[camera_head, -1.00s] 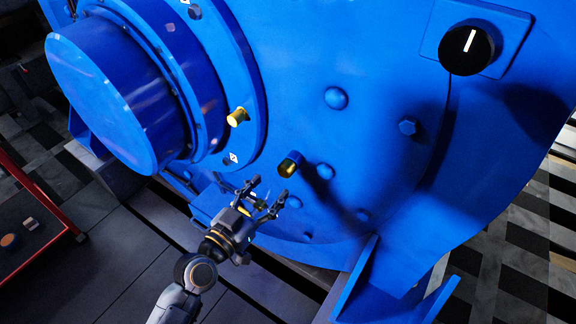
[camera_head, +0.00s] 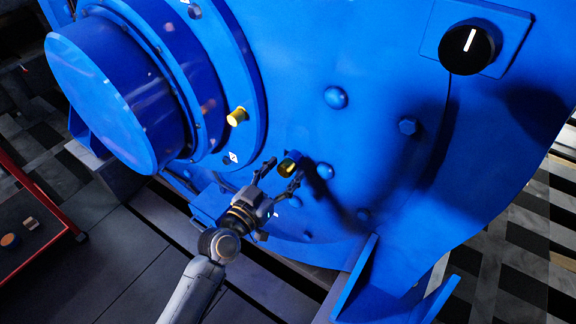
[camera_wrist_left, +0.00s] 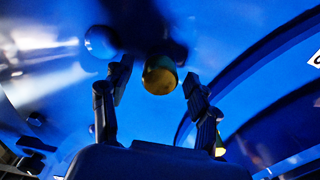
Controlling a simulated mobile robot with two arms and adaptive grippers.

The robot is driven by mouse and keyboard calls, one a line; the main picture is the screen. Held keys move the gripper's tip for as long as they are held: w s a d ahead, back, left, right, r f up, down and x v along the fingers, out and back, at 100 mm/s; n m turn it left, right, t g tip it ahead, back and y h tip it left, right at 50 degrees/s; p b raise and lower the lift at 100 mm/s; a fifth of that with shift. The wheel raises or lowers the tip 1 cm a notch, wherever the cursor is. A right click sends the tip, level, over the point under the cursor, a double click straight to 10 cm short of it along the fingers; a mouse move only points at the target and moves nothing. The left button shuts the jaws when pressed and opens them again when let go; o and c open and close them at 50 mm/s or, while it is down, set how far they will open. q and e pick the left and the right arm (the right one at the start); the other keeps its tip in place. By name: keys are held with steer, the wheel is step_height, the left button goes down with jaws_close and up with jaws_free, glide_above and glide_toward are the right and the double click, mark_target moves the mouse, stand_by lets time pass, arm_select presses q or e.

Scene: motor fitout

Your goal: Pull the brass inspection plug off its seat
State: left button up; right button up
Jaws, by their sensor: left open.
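The brass inspection plug (camera_head: 287,167) sticks out from the blue motor's end face, low and right of the big round hub. Its front looks yellow and part of it is dark. In the left wrist view the plug (camera_wrist_left: 160,76) shows between and just beyond the fingers. My left gripper (camera_head: 279,170) is open, with one finger on each side of the plug, and I see no finger touching it. It also shows in the left wrist view (camera_wrist_left: 158,92). The plug's seat is hidden behind it. My right gripper is not in view.
A second brass fitting (camera_head: 237,116) stands on the hub flange, up and left. A black knob (camera_head: 467,49) with a white mark is at upper right. Bolt heads (camera_head: 336,97) dot the blue face. A red-framed cart (camera_head: 62,219) stands at left.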

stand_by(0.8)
arm_select(q)
jaws_close()
steer(key=shift+p+v, duration=0.45)
steer(key=shift+v, duration=2.5)
steer(key=p+v, duration=0.1)
steer(key=v, duration=2.1)
steer(key=shift+p, duration=0.4)
